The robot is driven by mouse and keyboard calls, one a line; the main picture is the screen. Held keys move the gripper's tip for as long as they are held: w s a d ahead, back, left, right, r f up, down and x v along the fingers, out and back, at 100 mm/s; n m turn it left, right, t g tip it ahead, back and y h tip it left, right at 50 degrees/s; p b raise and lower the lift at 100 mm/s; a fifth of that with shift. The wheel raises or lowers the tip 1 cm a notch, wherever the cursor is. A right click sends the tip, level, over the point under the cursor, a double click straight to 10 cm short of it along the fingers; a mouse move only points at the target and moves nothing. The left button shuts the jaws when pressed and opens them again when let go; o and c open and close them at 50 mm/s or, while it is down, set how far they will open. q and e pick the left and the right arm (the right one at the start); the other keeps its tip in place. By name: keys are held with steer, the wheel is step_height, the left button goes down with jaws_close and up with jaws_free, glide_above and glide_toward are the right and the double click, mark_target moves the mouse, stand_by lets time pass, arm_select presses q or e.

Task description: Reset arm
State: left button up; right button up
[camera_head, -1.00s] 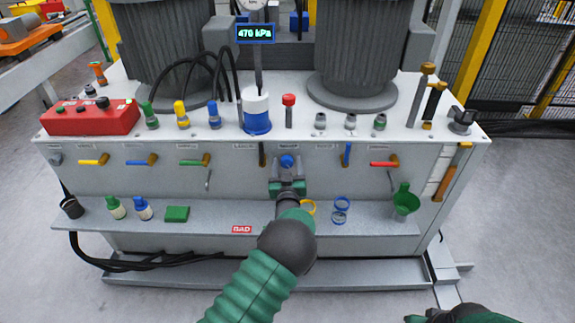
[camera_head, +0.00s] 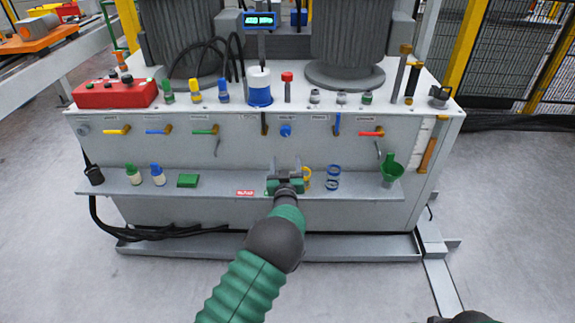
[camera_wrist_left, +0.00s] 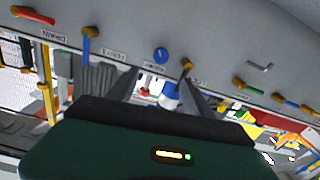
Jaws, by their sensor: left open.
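My left gripper (camera_head: 285,172) is in front of the gantry's front panel (camera_head: 235,150), at the height of the lower shelf. It is open, with nothing visible between its fingers. In the left wrist view the two fingers (camera_wrist_left: 168,92) stand apart, and a blue knob (camera_wrist_left: 161,55) on the panel shows beyond them. That blue knob (camera_head: 286,131) is above the gripper and clear of it in the head view. Only a dark piece of my right arm (camera_head: 468,318) shows at the bottom right edge; its gripper cannot be made out.
The shelf (camera_head: 220,189) holds bottles, a green block (camera_head: 188,180), blue rings (camera_head: 333,177), a yellow ring (camera_head: 307,178) and a green funnel (camera_head: 391,168). Coloured valve levers line the panel. A red box (camera_head: 115,94) stands on top. The floor in front is free.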

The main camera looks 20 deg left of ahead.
arm_select(q)
steer(key=s+d+f+m+g+h, duration=0.25)
steer(key=s+g, duration=0.45)
steer(key=s, duration=1.5)
steer(key=s+d+f+m+g+h, duration=0.2)
steer(key=s+g, duration=0.6)
steer(key=s, duration=1.3)
steer(key=w+a+p+v, duration=0.1)
steer(key=w+p+v, duration=0.1)
steer(key=p+v, duration=1)
steer(key=w+a+r+p+v, duration=0.1)
steer(key=w+a+p+v, duration=0.1)
steer(key=p+v, duration=1)
steer(key=shift+w+r+h+p, duration=0.2)
steer(key=shift+w+h+p, duration=0.25)
steer(key=shift+p, duration=0.6)
arm_select(e)
steer(key=w+v, duration=0.2)
steer(key=v, duration=1)
steer(key=w+r+v, duration=0.1)
steer(key=w+v, duration=0.2)
steer(key=v, duration=1)
steer(key=shift+w+a+r, duration=0.2)
steer(key=shift+w+r, duration=0.1)
steer(key=shift+w, duration=0.25)
arm_select(q)
steer(key=shift+w, duration=0.1)
